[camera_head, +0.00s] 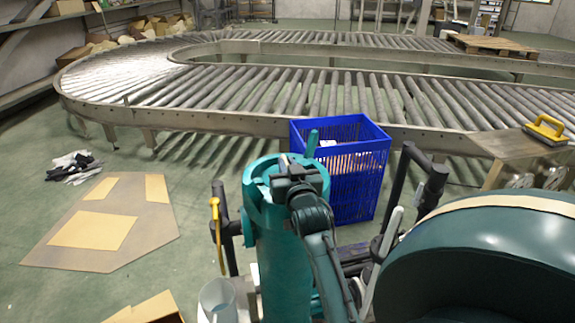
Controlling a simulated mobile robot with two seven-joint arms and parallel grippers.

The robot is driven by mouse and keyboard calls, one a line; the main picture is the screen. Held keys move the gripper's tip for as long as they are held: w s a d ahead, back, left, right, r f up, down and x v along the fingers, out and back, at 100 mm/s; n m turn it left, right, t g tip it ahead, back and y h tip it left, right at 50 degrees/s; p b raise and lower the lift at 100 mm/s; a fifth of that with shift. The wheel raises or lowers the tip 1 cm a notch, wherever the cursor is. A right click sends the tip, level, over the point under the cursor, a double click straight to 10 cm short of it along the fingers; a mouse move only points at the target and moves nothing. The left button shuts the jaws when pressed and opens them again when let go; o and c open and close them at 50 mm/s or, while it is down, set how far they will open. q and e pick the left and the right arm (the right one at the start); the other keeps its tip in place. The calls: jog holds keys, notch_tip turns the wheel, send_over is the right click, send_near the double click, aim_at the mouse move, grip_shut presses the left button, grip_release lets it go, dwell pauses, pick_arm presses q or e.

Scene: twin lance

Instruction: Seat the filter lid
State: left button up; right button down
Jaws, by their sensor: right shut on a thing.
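An upright teal cylinder (281,262), which looks like a filter housing, stands in the lower middle. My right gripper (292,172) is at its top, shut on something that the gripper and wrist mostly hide. A teal rim (257,185) shows to the left of the gripper and a teal upright tab (312,142) behind it. I cannot tell whether these belong to the lid or to the cylinder, or whether the lid is level or touching the housing. My left gripper is not in view.
A blue crate (352,188) stands just behind the cylinder. A large rounded dark-teal body (485,262) fills the lower right. A roller conveyor (285,92) curves across the back. A yellow-handled tool (545,129) lies on a bench at right. Flat cardboard (150,228) lies on the floor at left.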

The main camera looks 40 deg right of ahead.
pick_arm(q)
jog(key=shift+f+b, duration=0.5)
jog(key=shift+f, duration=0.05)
pick_arm(e)
jog(key=shift+f, duration=0.8)
jog(key=c, duration=1.4)
grip_release()
jog(key=shift+o, duration=0.3)
jog(key=shift+f, duration=0.1)
jog(key=shift+f, duration=0.1)
